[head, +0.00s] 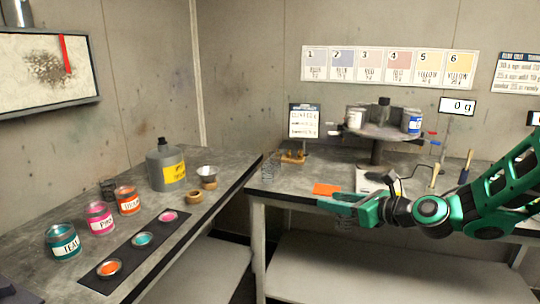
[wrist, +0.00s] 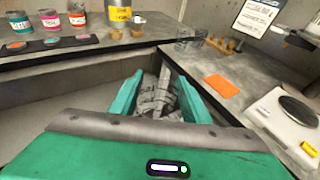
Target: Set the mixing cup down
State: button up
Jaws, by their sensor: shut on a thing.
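My gripper (head: 330,202) reaches out in front of the right bench's front edge. In the wrist view its two green fingers (wrist: 158,95) are shut on a greyish, see-through-looking thing with pale and dark marks, which I take as the mixing cup (wrist: 157,98). In the head view the cup (head: 344,222) is a small dark patch just below the fingers, mostly hidden by the gripper. It is held off any surface, over the gap before the bench.
The right bench (head: 285,186) holds an orange card (head: 326,189), a scale (head: 374,181) and a turntable of tins (head: 376,132). A clear container (wrist: 187,40) stands at its left corner. The left bench (head: 225,165) carries paint jars and a grey can (head: 165,168).

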jog(key=w+d+f+m+t+h, duration=0.2)
jog(key=w+d+f+m+h, duration=0.2)
jog(key=d+f, duration=0.7)
jog(key=shift+w+t+h, duration=0.3)
jog(key=shift+w+h, duration=0.2)
jog(key=shift+w, duration=0.15)
jog(key=shift+d, duration=0.1)
